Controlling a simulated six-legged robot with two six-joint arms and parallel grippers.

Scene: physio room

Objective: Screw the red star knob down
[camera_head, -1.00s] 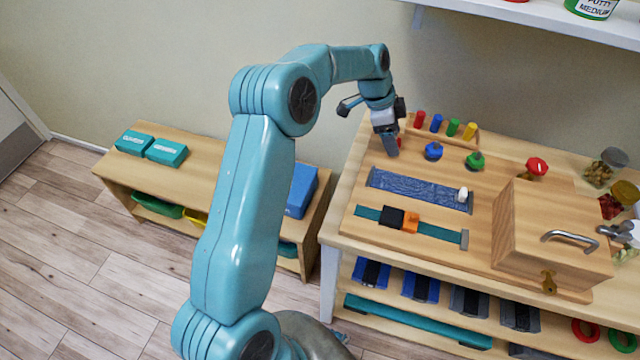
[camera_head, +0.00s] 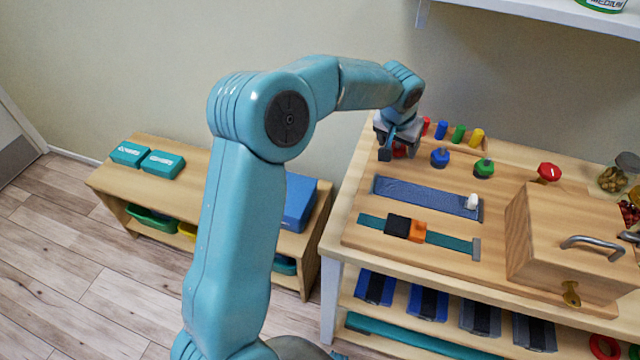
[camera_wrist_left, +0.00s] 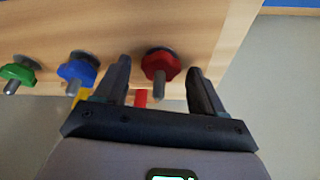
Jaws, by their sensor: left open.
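The red star knob (camera_wrist_left: 160,64) sits on a grey threaded post on the wooden board (camera_wrist_left: 205,20), with a dark disc behind it. In the head view the red star knob (camera_head: 401,152) is mostly hidden by my left gripper (camera_head: 396,150). My left gripper (camera_wrist_left: 158,76) is open, with one finger on each side of the knob; small gaps show between fingers and knob. The blue star knob (camera_head: 440,157) and green star knob (camera_head: 484,168) stand in the same row to the right.
Colored pegs (camera_head: 459,133) stand just behind the knobs. A blue strip (camera_head: 420,193) with a white slider and a teal strap (camera_head: 450,242) with a buckle lie in front. A wooden box (camera_head: 560,240) and a separate red knob (camera_head: 549,171) are to the right.

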